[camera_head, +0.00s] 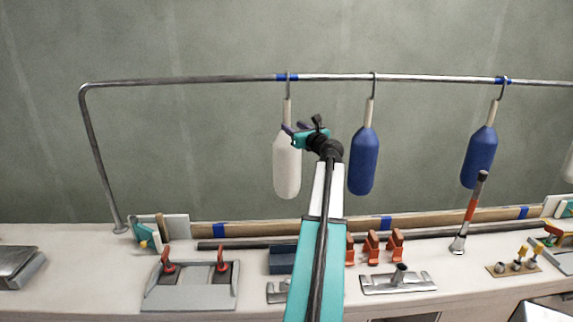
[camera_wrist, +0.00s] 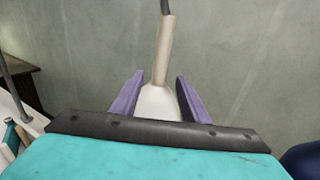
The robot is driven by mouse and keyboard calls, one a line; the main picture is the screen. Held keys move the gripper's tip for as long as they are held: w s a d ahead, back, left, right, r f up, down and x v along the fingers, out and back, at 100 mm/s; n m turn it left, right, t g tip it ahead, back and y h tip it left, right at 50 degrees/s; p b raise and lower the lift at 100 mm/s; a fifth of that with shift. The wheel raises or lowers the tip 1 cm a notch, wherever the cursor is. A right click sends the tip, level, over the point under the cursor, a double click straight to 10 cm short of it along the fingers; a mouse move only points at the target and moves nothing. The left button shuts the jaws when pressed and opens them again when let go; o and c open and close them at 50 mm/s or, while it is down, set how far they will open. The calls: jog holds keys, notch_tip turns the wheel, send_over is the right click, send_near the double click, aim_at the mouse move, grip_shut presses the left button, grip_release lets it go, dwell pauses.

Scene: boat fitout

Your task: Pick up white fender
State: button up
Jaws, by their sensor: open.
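The white fender (camera_head: 287,170) hangs upright by a hook from the metal rail, left of centre in the head view. Its beige neck (camera_wrist: 164,52) and white shoulder (camera_wrist: 158,102) show in the wrist view, with the lower body hidden behind my gripper. My gripper (camera_head: 292,131) is at the fender's upper part, near where the neck meets the body. In the wrist view the two purple fingers of my gripper (camera_wrist: 158,92) stand open, one on each side of the fender's top. I cannot tell whether either finger touches it.
A blue fender (camera_head: 362,162) hangs close to the right of my gripper, and another blue fender (camera_head: 480,157) hangs farther right. The rail (camera_head: 200,80) runs above. Below, the deck (camera_head: 75,260) holds red clamps, cleats, a grey tray (camera_head: 190,296) and a wooden beam. Left of the white fender is free air.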

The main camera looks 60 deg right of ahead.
aim_at(289, 123)
jog(key=shift+w+d, duration=0.1)
dwell(0.3)
jog(key=shift+r+p+x, duration=0.2)
jog(key=shift+p+x, duration=0.15)
jog(key=shift+x, duration=0.5)
jog(key=shift+r+p+x, duration=0.15)
jog(key=shift+p+x, duration=0.2)
jog(key=shift+x, duration=1.4)
jog(key=shift+f, duration=0.15)
grip_shut()
